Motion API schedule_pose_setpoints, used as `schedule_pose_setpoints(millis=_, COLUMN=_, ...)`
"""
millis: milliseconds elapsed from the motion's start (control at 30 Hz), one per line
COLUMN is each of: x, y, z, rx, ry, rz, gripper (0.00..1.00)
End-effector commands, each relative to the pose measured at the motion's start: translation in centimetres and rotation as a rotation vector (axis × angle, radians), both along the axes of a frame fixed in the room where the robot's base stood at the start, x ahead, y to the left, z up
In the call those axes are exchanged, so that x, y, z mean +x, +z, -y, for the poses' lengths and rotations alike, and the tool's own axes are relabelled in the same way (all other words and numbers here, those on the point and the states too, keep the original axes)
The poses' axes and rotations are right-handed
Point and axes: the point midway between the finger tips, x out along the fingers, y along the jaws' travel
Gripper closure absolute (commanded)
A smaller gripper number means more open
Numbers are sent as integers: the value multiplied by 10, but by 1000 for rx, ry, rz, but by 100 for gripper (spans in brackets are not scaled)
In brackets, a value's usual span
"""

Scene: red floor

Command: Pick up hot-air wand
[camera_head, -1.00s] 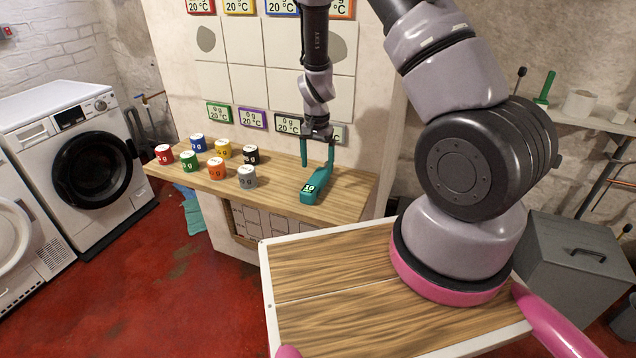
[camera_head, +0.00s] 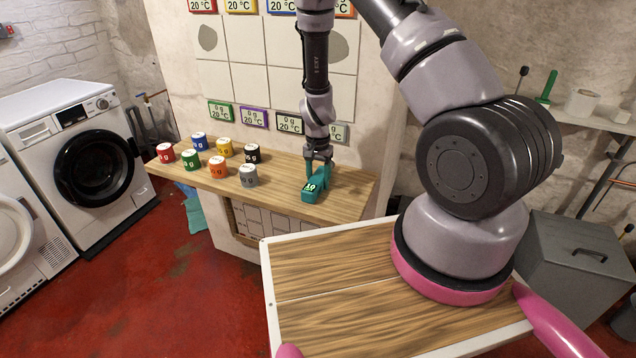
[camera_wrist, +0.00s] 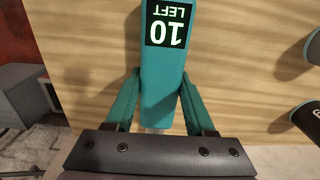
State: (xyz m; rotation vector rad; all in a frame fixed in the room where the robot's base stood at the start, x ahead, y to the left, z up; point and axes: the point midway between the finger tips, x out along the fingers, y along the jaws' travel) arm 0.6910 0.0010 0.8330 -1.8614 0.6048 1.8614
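The hot-air wand (camera_head: 311,192) is a teal tool with a dark display, lying on the wooden shelf. In the wrist view the hot-air wand (camera_wrist: 163,80) runs up from between my fingers, and its display reads "10 LEFT". My gripper (camera_head: 317,178) points down over the wand's rear part. In the wrist view the teal fingers of my gripper (camera_wrist: 160,80) lie one on each side of the wand. Their tips press close against its sides, with no clear gap. The wand still appears to rest on the shelf. The fingertips are partly hidden in the head view.
Several coloured weight cans stand left of the wand on the shelf (camera_head: 345,200); the grey can (camera_head: 248,175) is nearest. Display panels hang on the wall behind. The shelf right of the wand is clear. A wood-topped surface (camera_head: 325,265) is in front.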

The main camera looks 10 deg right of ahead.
Motion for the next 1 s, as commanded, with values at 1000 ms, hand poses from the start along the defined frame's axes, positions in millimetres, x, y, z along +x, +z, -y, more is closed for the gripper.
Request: schedule_pose_setpoints(millis=1000, x=0, y=100, z=0, rx=0, ry=0, rz=1, gripper=94)
